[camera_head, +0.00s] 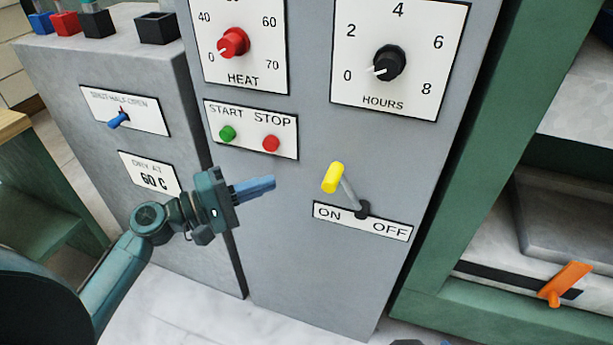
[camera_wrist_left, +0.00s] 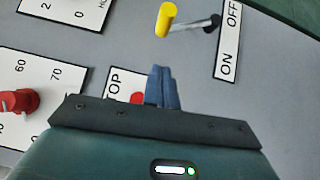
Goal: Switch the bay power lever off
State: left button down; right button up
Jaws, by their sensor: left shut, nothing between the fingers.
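The bay power lever (camera_head: 334,179) has a yellow knob on a grey stem and rises from a dark pivot on the grey cabinet front. It leans to the left, toward the ON side of its ON/OFF label plate (camera_head: 330,213). The lever's yellow knob also shows in the left wrist view (camera_wrist_left: 165,19), with the label plate (camera_wrist_left: 228,40) beside it. My left gripper (camera_head: 272,184) is shut and empty, to the left of the knob and apart from it. Its blue fingers (camera_wrist_left: 161,87) point toward the lever in the wrist view.
Above the lever are the START/STOP plate (camera_head: 251,145), the red HEAT knob (camera_head: 233,43) and the black HOURS knob (camera_head: 389,62). A lower grey cabinet (camera_head: 60,75) with a blue switch (camera_head: 118,120) stands left. A green frame with an orange handle (camera_head: 565,284) is at right.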

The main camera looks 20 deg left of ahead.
pick_arm(q)
jog(key=w+d+p, duration=0.2)
jog(key=w+d, duration=0.1)
jog(key=d, duration=0.4)
jog(key=shift+w+d+r, duration=0.2)
jog(key=shift+d+r, duration=0.05)
jog(key=shift+d, duration=0.15)
pick_arm(e)
jog(key=shift+w+a+r+g, duration=0.2)
jog(key=shift+w+a+g, duration=0.1)
jog(key=shift+w+a, duration=0.15)
pick_arm(q)
jog(key=shift+w+r, duration=0.1)
pick_arm(e)
jog(key=shift+d+r, duration=0.1)
